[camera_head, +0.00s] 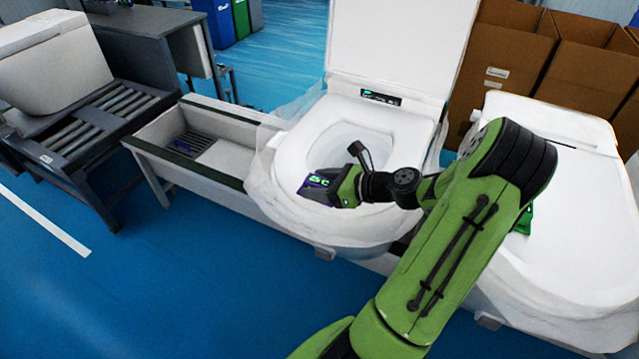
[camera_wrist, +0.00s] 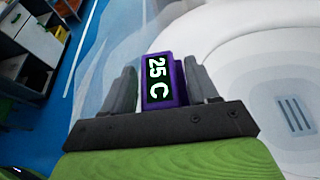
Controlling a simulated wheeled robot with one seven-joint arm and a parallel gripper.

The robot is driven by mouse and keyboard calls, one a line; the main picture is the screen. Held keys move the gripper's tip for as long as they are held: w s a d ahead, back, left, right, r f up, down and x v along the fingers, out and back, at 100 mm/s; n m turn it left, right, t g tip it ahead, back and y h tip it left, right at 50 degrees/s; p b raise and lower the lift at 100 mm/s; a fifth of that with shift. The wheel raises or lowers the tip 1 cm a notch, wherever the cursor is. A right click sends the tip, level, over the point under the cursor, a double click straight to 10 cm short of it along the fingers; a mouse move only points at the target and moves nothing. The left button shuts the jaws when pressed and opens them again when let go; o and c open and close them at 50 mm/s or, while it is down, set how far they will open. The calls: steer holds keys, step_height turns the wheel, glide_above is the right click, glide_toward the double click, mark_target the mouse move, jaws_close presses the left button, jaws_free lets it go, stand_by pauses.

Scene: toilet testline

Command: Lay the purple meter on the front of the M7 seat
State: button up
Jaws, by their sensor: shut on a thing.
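The purple meter (camera_head: 317,181) is held by my gripper (camera_head: 335,184) over the front left part of an open white toilet seat (camera_head: 297,147). In the wrist view the meter (camera_wrist: 163,80) sits between the two grey fingers of my gripper (camera_wrist: 160,88), its dark display reading "25 C". The gripper is shut on it. I cannot tell whether the meter touches the seat. The toilet's lid (camera_head: 396,48) is raised. A small display panel (camera_head: 381,97) is at the back of the seat. No M7 label is readable.
Clear plastic wrap (camera_head: 262,170) surrounds the toilet. A closed white toilet (camera_head: 560,215) stands to the right, partly behind my arm. A trough with a grate (camera_head: 193,143) is on the left. Cardboard boxes (camera_head: 505,65) stand at the back right.

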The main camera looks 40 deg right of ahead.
steer(key=o, duration=1.1)
steer(key=shift+o, duration=0.2)
